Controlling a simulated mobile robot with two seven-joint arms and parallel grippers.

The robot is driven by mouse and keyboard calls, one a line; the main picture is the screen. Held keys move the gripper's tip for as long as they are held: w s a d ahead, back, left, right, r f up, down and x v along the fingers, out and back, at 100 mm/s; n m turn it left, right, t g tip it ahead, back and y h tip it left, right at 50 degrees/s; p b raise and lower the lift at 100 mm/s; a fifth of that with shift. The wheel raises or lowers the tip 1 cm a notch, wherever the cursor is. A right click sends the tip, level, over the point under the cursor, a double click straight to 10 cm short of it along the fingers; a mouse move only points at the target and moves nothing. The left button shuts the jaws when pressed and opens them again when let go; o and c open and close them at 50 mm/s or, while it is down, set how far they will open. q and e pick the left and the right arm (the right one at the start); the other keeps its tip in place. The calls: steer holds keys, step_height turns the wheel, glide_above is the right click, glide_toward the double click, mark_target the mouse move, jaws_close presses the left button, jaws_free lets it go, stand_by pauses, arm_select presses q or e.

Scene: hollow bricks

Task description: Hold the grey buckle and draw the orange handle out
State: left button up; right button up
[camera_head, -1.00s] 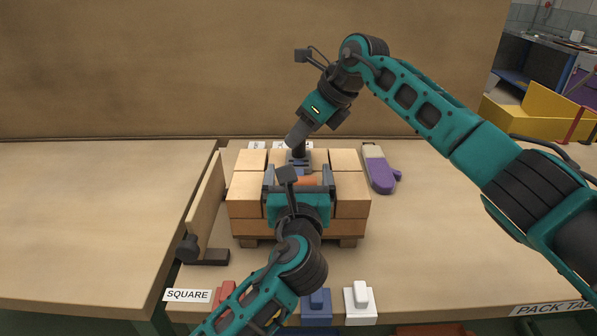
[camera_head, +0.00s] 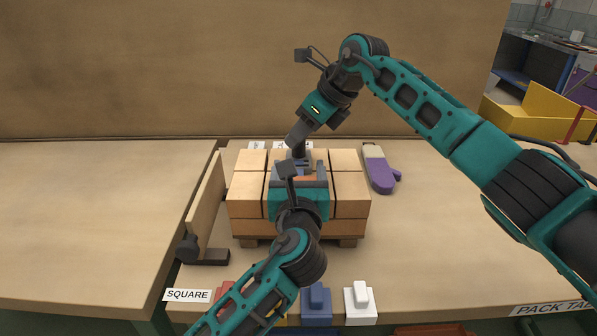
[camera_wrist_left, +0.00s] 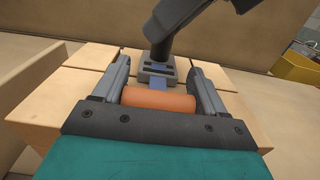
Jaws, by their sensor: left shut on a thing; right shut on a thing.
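The orange handle (camera_wrist_left: 158,99) lies across between the fingers of my left gripper (camera_wrist_left: 163,95), which is shut on its ends. It shows partly in the head view (camera_head: 306,178), mostly covered by the gripper. The grey buckle (camera_wrist_left: 157,73) sits just beyond the handle on top of the stack of pale bricks (camera_head: 350,187). A blue strap (camera_wrist_left: 158,84) runs between handle and buckle. My right gripper (camera_head: 299,152) comes down from above and is shut on the buckle; its fingertips are hard to make out.
The bricks stand on a small pallet (camera_head: 347,243). An upright wooden board (camera_head: 207,198) with a black clamp is at left. A purple mitt (camera_head: 381,175) lies at right. Red, blue (camera_head: 317,305) and white (camera_head: 360,303) blocks sit at the front edge.

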arm_select(q)
steer(key=shift+c, duration=0.5)
steer(key=s, duration=0.7)
steer(key=o, duration=1.1)
step_height(320, 180, up, 10)
